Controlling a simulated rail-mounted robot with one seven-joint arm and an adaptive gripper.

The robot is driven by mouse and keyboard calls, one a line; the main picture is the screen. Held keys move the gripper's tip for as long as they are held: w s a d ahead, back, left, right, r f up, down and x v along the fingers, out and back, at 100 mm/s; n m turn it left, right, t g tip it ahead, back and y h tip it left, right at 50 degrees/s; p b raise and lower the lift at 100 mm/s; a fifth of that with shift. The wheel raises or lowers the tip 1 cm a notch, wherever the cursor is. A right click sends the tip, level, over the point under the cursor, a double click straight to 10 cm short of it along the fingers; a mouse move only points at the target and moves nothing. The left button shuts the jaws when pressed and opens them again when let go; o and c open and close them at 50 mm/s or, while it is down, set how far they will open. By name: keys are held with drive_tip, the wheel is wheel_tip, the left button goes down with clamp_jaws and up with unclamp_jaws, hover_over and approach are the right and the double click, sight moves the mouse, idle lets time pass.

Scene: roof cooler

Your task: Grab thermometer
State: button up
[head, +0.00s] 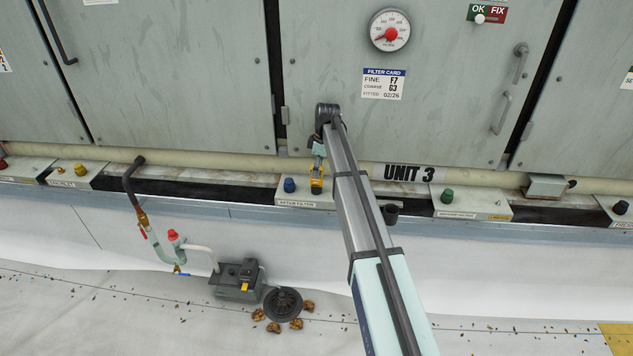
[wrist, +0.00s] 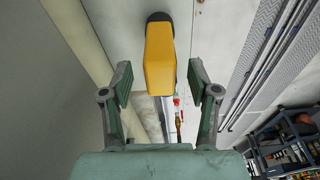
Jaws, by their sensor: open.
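The thermometer, a yellow body with a black end, shows in the wrist view (wrist: 159,58) and appears as a small yellow and black device in the head view (head: 316,178). It is at the ledge by the label "AFTER FILTER". My gripper (wrist: 161,84) is open, with one finger on each side of the yellow body in the picture. Gaps show between both fingers and the body. In the head view my gripper (head: 318,150) is just above the thermometer, partly hidden by my arm. I cannot tell whether the fingertips reach around it in depth.
A blue knob (head: 290,185) is close left of the thermometer. A pale pipe (head: 240,165) runs along behind the ledge, below the cabinet doors. A green knob (head: 447,196) is farther right. A pump box (head: 237,280) and a round drain (head: 283,304) are on the floor.

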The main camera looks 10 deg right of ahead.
sight(316, 180)
drive_tip(key=f, duration=0.2)
drive_tip(key=f+p, duration=0.1)
drive_tip(key=f, duration=0.1)
drive_tip(key=shift+w+a, duration=0.1)
drive_tip(key=shift+a, duration=0.2)
clamp_jaws()
drive_tip(key=shift+r, duration=0.1)
